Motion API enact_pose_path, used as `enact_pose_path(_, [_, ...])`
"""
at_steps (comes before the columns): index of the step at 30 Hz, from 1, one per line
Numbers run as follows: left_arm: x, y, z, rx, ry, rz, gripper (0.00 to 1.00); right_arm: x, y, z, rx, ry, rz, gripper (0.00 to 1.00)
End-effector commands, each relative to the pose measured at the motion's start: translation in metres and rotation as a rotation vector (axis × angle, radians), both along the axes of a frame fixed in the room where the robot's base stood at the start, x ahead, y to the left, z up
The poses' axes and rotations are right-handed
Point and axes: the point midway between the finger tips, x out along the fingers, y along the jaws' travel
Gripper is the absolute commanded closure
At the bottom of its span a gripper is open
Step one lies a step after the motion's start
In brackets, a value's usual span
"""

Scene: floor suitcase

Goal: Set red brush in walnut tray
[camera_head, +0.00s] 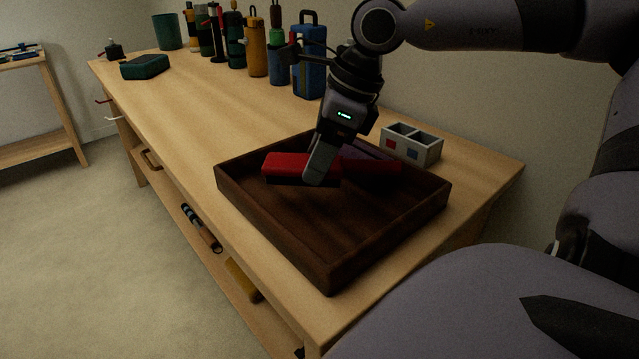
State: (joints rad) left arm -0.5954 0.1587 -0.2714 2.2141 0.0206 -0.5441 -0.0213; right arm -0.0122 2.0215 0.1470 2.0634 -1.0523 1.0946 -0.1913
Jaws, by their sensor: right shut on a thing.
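The walnut tray (378,239) is a dark brown, low-walled square box on the near end of the wooden workbench. The red brush (287,165) lies level over the tray's far left part, with its red top showing on both sides of the gripper. My right gripper (318,170) reaches down from above and is shut on the brush, hiding its middle. I cannot tell whether the brush touches the tray floor. My left gripper is not in view.
A grey two-compartment box (412,144) stands just behind the tray. Several bottles and a blue case (309,62) line the wall side. A dark green case (145,67) lies at the far end. The bench's middle (185,105) is clear.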

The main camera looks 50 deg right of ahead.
Motion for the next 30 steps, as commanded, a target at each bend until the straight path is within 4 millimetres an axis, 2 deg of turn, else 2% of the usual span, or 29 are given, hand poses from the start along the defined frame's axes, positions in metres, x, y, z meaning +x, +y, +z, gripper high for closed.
enact_pose_path(3, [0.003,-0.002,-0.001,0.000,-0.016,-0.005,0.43,-0.001,0.000,-0.026,0.002,0.004,0.001,1.00])
enact_pose_path(7, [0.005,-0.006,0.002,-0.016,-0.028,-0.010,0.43,-0.001,0.000,-0.045,0.001,0.004,0.000,1.00])
enact_pose_path(20, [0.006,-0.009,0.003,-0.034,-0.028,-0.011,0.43,0.000,0.000,-0.053,0.000,0.000,0.000,1.00])
enact_pose_path(21, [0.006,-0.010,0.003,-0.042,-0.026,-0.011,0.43,0.000,0.000,-0.053,0.000,0.001,0.000,0.43])
enact_pose_path(23, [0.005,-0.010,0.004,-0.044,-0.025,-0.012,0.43,0.000,0.000,-0.052,0.000,0.001,0.000,0.23])
enact_pose_path(24, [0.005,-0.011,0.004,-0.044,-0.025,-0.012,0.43,0.000,0.000,-0.052,0.000,0.001,0.000,0.20])
enact_pose_path(30, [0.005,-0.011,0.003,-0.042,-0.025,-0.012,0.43,0.000,0.000,-0.052,0.000,0.001,0.000,0.20])
